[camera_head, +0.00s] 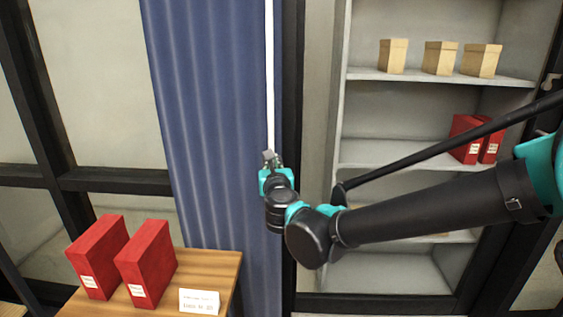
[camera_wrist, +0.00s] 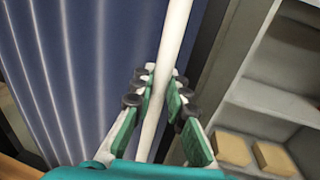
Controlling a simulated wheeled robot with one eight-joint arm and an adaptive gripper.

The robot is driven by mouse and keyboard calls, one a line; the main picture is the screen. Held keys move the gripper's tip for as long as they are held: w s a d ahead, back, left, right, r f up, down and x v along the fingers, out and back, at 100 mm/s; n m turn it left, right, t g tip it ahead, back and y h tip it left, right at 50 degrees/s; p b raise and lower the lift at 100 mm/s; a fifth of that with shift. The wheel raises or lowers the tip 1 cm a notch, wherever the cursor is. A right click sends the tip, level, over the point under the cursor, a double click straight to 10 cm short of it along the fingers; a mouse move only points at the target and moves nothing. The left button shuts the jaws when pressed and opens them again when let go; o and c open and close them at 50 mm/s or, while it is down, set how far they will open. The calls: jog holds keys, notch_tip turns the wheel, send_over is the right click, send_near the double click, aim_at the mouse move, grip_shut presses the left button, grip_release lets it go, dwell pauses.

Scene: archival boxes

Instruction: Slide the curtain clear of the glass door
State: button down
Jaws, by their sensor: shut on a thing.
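The blue pleated curtain (camera_head: 210,110) hangs from above the picture, left of the dark door frame (camera_head: 290,90), and fills the left of the wrist view (camera_wrist: 75,70). A white rod (camera_head: 269,70) hangs along the curtain's right edge. My gripper (camera_head: 270,158) is shut on this rod; in the wrist view (camera_wrist: 160,78) the rod (camera_wrist: 172,40) runs up between the fingers. The glass door's opening, right of the curtain, shows the grey shelves (camera_head: 430,110) with no curtain over them. The curtain's top and bottom are out of view.
A wooden table (camera_head: 225,265) stands at lower left with two red boxes (camera_head: 97,255) (camera_head: 146,262) and a white card (camera_head: 199,301). The shelves hold tan boxes (camera_head: 440,58) and red boxes (camera_head: 466,138). Dark window bars (camera_head: 115,180) stand left of the curtain.

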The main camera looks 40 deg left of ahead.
jog(key=shift+s+a+r, duration=0.1)
jog(key=shift+s+a, duration=0.05)
jog(key=shift+a, duration=0.1)
jog(key=c, duration=1.5)
grip_release()
jog(key=v, duration=1.2)
